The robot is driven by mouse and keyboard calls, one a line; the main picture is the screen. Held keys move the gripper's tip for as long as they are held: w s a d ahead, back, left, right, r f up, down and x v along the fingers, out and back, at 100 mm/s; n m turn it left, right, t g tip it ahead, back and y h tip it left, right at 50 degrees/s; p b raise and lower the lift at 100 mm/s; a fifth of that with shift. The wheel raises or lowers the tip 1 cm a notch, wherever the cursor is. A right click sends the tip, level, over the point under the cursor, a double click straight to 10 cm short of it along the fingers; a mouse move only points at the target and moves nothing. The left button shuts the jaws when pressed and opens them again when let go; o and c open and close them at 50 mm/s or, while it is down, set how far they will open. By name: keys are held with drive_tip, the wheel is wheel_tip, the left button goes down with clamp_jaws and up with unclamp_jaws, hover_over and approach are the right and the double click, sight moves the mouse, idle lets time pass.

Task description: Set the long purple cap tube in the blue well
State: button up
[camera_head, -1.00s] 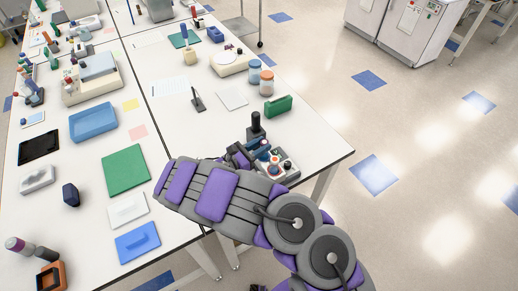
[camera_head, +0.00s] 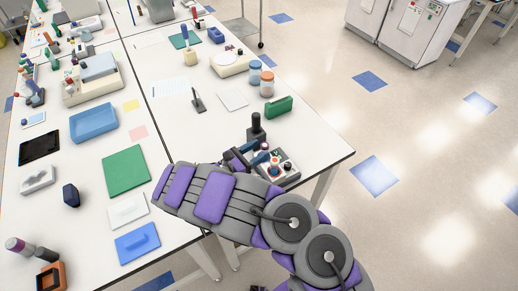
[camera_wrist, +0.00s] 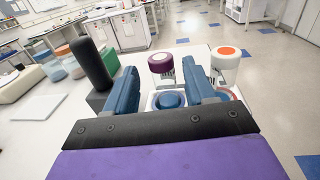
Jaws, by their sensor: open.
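A tube with a dark purple cap and a white centre (camera_wrist: 161,63) stands upright straight ahead in the wrist view, between the lines of my fingers. My gripper (camera_wrist: 160,78) is open, with one blue finger on each side and nothing held. I cannot tell whether the fingers touch the tube. A round blue piece in a pale ring (camera_wrist: 170,99) sits nearer, low between the fingers; whether it is the blue well or a cap is unclear. In the head view, my gripper (camera_head: 246,161) is over the left side of the small rack (camera_head: 291,176), partly hidden by my arm.
A white tube with an orange top (camera_wrist: 228,54) stands right of the right finger. A black cylinder (camera_wrist: 92,65) rises from a dark block left of the left finger. A green box (camera_head: 278,106) and two jars (camera_head: 266,84) stand farther back. The table edge is close on the right.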

drive_tip(key=v, duration=1)
drive_tip(key=shift+s+a+p, duration=0.2)
drive_tip(key=shift+a+p, duration=0.05)
drive_tip(key=shift+p, duration=0.1)
